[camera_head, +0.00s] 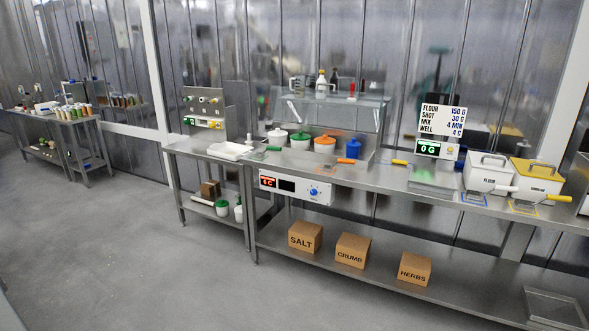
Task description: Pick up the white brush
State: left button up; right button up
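I cannot make out a white brush for certain at this size. A white-handled tool (505,188) lies on the steel counter (380,178) in front of the white flour bin (488,172). A small pale item lies by a blue square outline (473,199) at the counter's front edge, too small to identify. A shallow white tray (229,151) sits on the lower side table at the left. Neither of my grippers is in view.
Lidded pots (301,140) stand at the back of the counter. A yellow-lidded bin (535,176) is at the right. Boxes marked salt (305,237), crumb (352,250) and herbs (414,269) are on the lower shelf. The grey floor (130,240) in front is clear.

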aim_at(248, 142)
jog(key=i+z, duration=0.25)
jog(key=i, duration=0.95)
jog(key=i+j+u, duration=0.1)
jog(key=i+u, duration=0.55)
jog(key=u, duration=0.15)
jog(key=i+l+u, duration=0.15)
jog(key=i+u, duration=0.25)
jog(key=i+j+u, duration=0.1)
jog(key=i+u, duration=0.45)
jog(key=i, duration=0.25)
jog(key=i+j+z, duration=0.15)
jog(key=i+z, duration=0.3)
jog(key=i+j+z, duration=0.25)
jog(key=i+z, duration=0.15)
